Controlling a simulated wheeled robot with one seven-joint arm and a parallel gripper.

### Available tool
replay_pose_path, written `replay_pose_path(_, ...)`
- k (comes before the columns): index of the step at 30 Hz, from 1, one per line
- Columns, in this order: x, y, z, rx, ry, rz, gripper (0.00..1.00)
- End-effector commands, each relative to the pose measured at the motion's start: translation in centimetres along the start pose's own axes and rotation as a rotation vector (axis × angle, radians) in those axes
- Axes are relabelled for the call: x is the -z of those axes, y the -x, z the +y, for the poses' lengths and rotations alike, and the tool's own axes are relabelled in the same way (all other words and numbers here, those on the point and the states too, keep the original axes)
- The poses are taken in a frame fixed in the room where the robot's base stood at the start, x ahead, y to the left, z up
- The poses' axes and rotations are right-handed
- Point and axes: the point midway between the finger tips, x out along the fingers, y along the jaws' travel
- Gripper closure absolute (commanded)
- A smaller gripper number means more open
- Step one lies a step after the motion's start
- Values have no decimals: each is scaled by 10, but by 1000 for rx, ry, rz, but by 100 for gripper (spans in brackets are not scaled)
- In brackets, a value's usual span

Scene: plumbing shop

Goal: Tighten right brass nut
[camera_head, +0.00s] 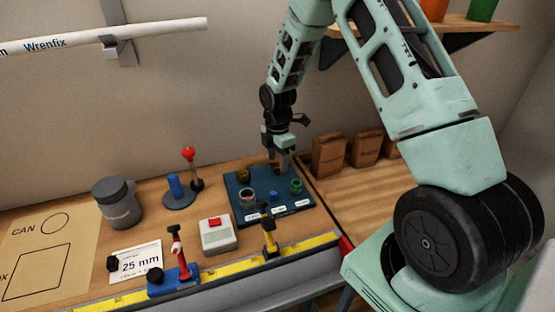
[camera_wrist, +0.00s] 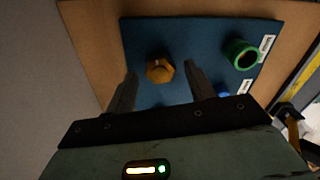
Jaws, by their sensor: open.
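A brass-coloured hexagonal nut (camera_wrist: 160,69) sits on the blue board (camera_wrist: 200,32) in the wrist view. My gripper (camera_wrist: 161,76) is open, with one finger on each side of the nut and a visible gap to both. In the head view my gripper (camera_head: 281,166) points down at the back edge of the blue board (camera_head: 228,181). It largely hides the nut there. I cannot tell how far the fingertips are above the board. Only one brass nut is clear to see.
A yellow-handled clamp (camera_head: 269,235) stands in front. A red-topped stand (camera_head: 190,165) and a grey canister (camera_head: 117,203) are left. Brown bins (camera_head: 329,155) stand right.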

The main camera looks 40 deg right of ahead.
Motion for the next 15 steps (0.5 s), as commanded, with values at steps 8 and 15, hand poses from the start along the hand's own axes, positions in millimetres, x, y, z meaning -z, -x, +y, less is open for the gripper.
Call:
replay_pose_path(8,0,-12,0,-1,1,0,46)
replay_pose_path(15,0,-12,0,-1,1,0,62)
